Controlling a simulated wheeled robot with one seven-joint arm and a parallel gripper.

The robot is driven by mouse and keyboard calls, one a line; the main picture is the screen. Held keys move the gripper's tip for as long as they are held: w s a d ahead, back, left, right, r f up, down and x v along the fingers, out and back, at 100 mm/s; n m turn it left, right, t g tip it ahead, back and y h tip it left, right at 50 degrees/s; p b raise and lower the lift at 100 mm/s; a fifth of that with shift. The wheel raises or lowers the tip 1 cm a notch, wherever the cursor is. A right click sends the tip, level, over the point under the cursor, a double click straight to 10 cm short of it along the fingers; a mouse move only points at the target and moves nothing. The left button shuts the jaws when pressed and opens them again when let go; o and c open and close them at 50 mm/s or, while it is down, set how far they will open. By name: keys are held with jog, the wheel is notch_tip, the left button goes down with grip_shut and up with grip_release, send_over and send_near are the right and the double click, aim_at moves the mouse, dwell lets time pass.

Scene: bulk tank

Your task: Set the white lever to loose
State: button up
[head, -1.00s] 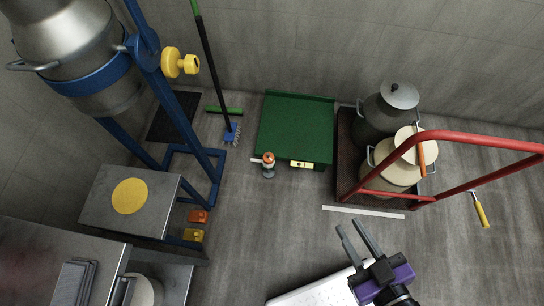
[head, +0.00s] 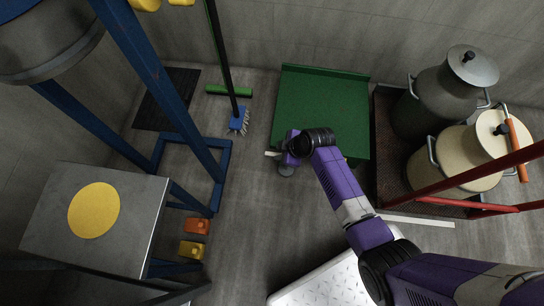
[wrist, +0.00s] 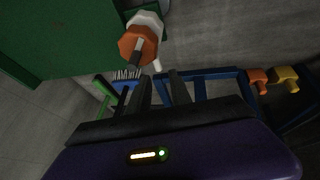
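The white lever (head: 272,153) shows in the head view as a short pale bar sticking out left from beside my gripper (head: 288,148). In the wrist view a short white piece, likely the same lever (wrist: 157,65), sits below an orange knob (wrist: 138,45) with a white collar behind it. My gripper's two dark fingers (wrist: 160,80) stand apart with nothing between them. Their tips appear just below the knob and the white piece; I cannot tell whether they touch. In the head view my wrist hides the knob and most of the fitting.
A green box (head: 322,105) stands right behind the fitting. A red-railed cart with milk cans (head: 455,165) is to the right. Grey floor between is clear.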

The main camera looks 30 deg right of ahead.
aim_at(271, 153)
jog(key=shift+n, duration=0.3)
jog(key=b+x, duration=0.1)
jog(key=x, duration=0.2)
jog(key=b+x, duration=0.2)
jog(key=x, duration=0.1)
jog(key=b+x, duration=0.2)
jog(key=x, duration=0.1)
jog(key=shift+w+d+r, duration=0.15)
jog(key=shift+w+d, duration=0.15)
grip_shut()
dwell(0.9)
